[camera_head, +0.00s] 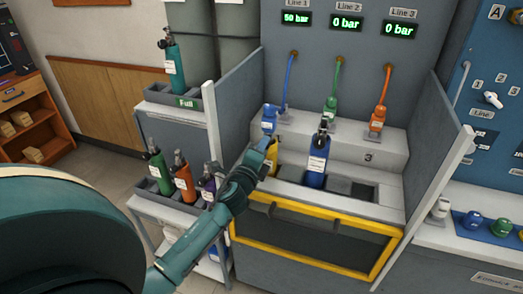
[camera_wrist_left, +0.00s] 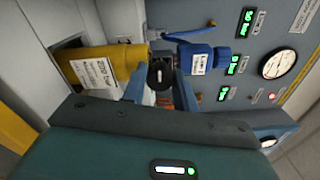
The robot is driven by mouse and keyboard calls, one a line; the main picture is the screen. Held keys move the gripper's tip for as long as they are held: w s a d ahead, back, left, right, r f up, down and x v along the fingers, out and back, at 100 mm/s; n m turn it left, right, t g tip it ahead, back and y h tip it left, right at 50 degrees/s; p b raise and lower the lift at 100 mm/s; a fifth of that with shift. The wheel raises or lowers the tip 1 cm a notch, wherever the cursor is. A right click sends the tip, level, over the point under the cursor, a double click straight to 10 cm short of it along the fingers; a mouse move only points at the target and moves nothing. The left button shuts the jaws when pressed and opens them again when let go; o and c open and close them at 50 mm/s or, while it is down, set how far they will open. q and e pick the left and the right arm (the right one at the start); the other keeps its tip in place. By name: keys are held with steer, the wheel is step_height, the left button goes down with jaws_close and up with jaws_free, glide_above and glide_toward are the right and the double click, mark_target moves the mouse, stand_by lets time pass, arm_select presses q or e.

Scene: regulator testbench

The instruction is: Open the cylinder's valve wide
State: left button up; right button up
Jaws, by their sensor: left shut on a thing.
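A yellow cylinder (camera_head: 271,160) stands in the left slot of the bench, mostly hidden behind my left arm. In the left wrist view the yellow cylinder (camera_wrist_left: 128,60) lies sideways in the picture, with a white label. Its black valve knob (camera_wrist_left: 160,74) sits between the fingers of my left gripper (camera_wrist_left: 160,92), which is shut on it. In the head view my left gripper (camera_head: 266,146) is at the cylinder's top. A blue regulator (camera_head: 269,119) with a blue hose is beside the valve; it also shows in the wrist view (camera_wrist_left: 205,60). My right gripper is not in view.
A blue cylinder (camera_head: 317,167) stands in the middle slot, close to my left gripper; the right slot is empty. The Line 1 display (camera_head: 297,18) reads 50 bar; the other two read 0 bar. Side panels (camera_head: 438,150) flank the bench. Several cylinders stand on the left rack (camera_head: 160,195).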

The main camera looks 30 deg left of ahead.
arm_select(q)
steer(key=n, duration=0.6)
steer(key=shift+n, duration=0.3)
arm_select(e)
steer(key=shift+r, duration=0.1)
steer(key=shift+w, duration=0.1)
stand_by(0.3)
arm_select(q)
steer(key=o, duration=1)
steer(key=b+v, duration=0.1)
steer(key=v, duration=1.2)
steer(key=shift+d, duration=0.1)
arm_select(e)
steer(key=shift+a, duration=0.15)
